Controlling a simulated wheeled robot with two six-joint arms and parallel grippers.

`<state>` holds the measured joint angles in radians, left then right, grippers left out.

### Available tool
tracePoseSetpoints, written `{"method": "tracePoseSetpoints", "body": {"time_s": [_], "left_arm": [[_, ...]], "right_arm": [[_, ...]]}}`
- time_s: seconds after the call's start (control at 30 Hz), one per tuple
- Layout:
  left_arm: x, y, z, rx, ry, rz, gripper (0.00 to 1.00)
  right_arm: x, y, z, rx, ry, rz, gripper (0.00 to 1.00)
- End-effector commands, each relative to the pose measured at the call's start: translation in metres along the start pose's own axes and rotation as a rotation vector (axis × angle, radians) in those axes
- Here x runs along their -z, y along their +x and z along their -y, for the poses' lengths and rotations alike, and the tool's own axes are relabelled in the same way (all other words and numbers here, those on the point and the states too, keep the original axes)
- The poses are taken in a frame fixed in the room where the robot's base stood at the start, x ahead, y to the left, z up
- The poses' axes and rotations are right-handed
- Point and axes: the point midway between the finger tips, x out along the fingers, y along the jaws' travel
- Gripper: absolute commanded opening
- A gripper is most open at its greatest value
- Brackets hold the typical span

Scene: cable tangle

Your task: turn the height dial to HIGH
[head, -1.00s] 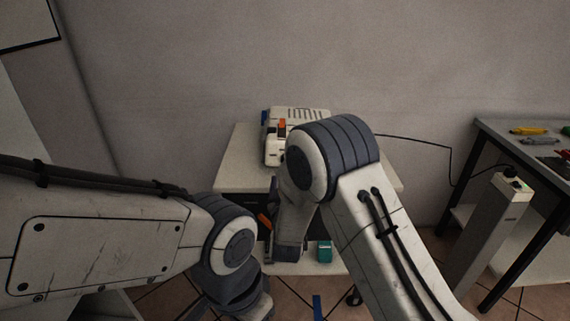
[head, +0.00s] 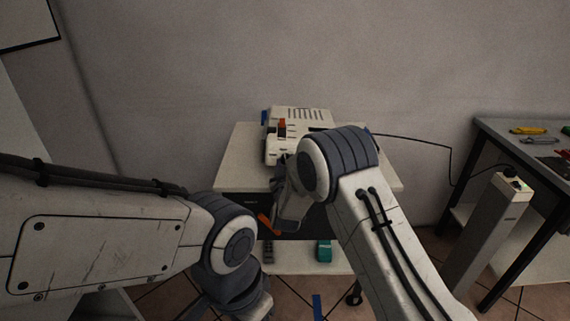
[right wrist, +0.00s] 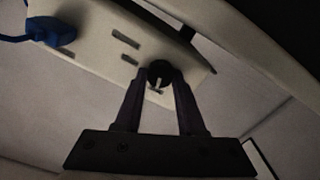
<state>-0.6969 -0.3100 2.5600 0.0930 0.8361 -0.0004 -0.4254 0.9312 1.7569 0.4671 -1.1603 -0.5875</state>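A white device (head: 300,115) with a vented top and an orange part stands on the small cart. In the right wrist view its pale panel (right wrist: 95,32) carries slots and a small round dark dial (right wrist: 158,70) with a light pointer mark. My right gripper (right wrist: 161,82) has its two dark fingers apart, with the dial between or just beyond the tips. I cannot tell whether the fingers touch it. In the head view my right arm hides the device's lower right part and the dial. My left arm is at lower left; its fingers do not show.
A blue plug (right wrist: 48,32) sits at the panel's edge. The cart top (head: 240,150) is otherwise mostly clear. A black cable (head: 420,138) runs right to a pale post (head: 490,228) beside a table (head: 497,140) with tools. A teal item (head: 323,250) lies on the lower shelf.

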Motion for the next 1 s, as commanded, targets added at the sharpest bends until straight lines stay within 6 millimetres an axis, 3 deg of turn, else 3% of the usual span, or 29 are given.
{"method": "tracePoseSetpoints", "body": {"time_s": [0.47, 1.0], "left_arm": [[-0.001, 0.009, 0.001, 0.0, 0.0, 0.0, 0.5], [-0.003, 0.057, 0.004, 0.0, 0.0, 0.0, 0.5]], "right_arm": [[-0.002, 0.0, 0.001, 0.001, 0.073, -0.001, 0.0], [-0.006, -0.001, 0.003, 0.004, 0.527, 0.004, 0.0]]}}
